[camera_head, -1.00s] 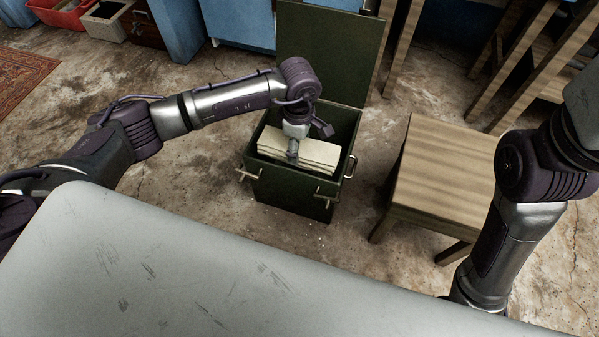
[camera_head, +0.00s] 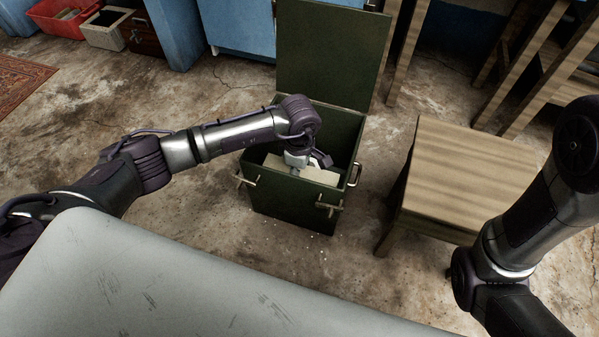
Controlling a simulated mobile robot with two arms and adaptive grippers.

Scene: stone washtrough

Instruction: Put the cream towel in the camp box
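The dark green camp box (camera_head: 292,208) stands on the floor in the middle of the head view, its lid (camera_head: 330,50) raised at the back. The cream towel (camera_head: 318,174) is a folded stack down inside the box, below the rim; its lower part is hidden by the front wall. My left gripper (camera_head: 297,166) reaches down into the box, shut on the towel near its left part; the fingertips are partly hidden. My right arm shows at the right edge, but its gripper is out of view.
A wooden stool (camera_head: 466,180) stands just right of the box. Wooden trestle legs (camera_head: 530,70) and a blue cabinet (camera_head: 240,25) are behind. A red crate (camera_head: 62,17) and a rug (camera_head: 20,85) lie far left. A grey surface (camera_head: 180,285) fills the front.

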